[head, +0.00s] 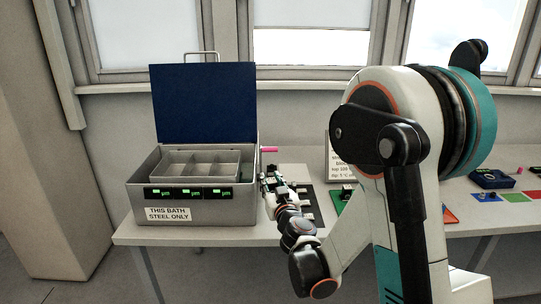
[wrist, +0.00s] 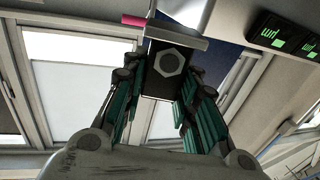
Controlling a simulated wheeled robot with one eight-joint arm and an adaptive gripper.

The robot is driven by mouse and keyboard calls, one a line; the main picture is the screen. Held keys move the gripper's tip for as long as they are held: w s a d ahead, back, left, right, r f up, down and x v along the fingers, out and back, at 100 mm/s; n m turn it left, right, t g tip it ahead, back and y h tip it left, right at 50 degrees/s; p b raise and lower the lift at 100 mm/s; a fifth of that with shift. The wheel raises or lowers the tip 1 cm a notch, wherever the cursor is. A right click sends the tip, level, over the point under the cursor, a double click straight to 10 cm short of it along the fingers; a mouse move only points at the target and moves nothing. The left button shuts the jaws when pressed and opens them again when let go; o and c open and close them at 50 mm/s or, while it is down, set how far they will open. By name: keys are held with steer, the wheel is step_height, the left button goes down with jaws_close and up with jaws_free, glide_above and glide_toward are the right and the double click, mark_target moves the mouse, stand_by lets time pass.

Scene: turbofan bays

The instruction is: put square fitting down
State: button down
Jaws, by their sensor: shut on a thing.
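My gripper (wrist: 160,85) is shut on a dark square-bodied fitting (wrist: 151,83) with a pale hexagonal face (wrist: 171,64), held between the teal-padded fingers in the wrist view. In the head view my gripper (head: 268,180) is low over the table, close beside the right wall of the grey bath (head: 190,212). The fitting is too small there to make out clearly, and I cannot tell whether it touches the table.
The bath has a raised blue lid (head: 204,103), a divided grey tray (head: 199,157), three green displays and a "THIS BATH STEEL ONLY" label (head: 168,213). A pink handle (head: 269,149) is at its right. A dark mat (head: 307,207) and dark blue box (head: 490,179) lie rightward.

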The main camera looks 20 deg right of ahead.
steer(key=w+d+r+m+h, duration=0.1)
steer(key=w+d, duration=0.1)
steer(key=d, duration=1)
steer(key=w+d+r+m+h, duration=0.1)
steer(key=w+d+h, duration=0.1)
steer(key=d, duration=1)
steer(key=s+d, duration=0.2)
steer(key=d, duration=0.8)
steer(key=s+d+h, duration=0.1)
steer(key=s+d, duration=0.1)
steer(key=d, duration=0.8)
steer(key=shift+s+r+m+g, duration=0.3)
steer(key=shift+r+m, duration=0.05)
steer(key=shift+m, duration=0.05)
steer(key=shift+d+f, duration=0.1)
step_height(320, 180, down, 19)
steer(key=b, duration=0.7)
steer(key=shift+f, duration=0.2)
